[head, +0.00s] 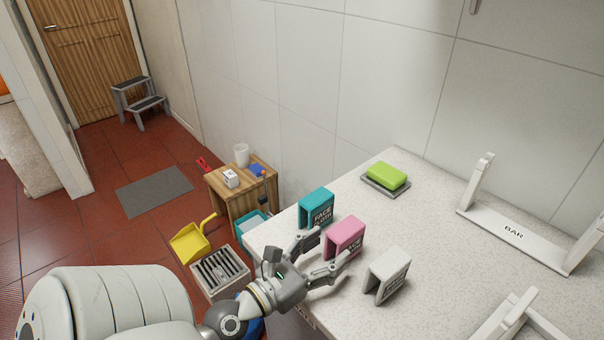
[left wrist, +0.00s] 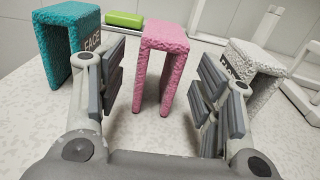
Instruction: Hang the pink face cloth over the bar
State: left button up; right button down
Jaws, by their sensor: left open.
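The pink face cloth (head: 346,232) stands folded like an upside-down U near the counter's front edge. In the left wrist view the pink cloth (left wrist: 164,45) stands upright ahead, centred between my fingers. My left gripper (head: 330,250) is open, with one finger towards each side of the cloth. The left wrist view also shows the open fingers (left wrist: 163,85), with a gap visible on both sides of the cloth. A white stand labelled BAR (head: 513,233) has two uprights and sits at the right of the counter. My right gripper is not in view.
A teal cloth (head: 316,207) and a white cloth (head: 390,272) stand on either side of the pink one. A green block on a grey tray (head: 380,180) lies at the back. Another white stand (head: 520,318) is at lower right. The middle of the counter is clear.

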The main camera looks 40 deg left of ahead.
pick_arm(q)
jog(key=s+b, duration=0.1)
jog(key=s, duration=0.1)
jog(key=s+b, duration=0.2)
jog(key=shift+s+a+f, duration=0.2)
jog(key=shift+s, duration=0.2)
jog(key=shift+s+r+b, duration=0.15)
jog(key=shift+s+b, duration=0.15)
jog(key=shift+s, duration=0.3)
jog(key=shift+r, duration=0.1)
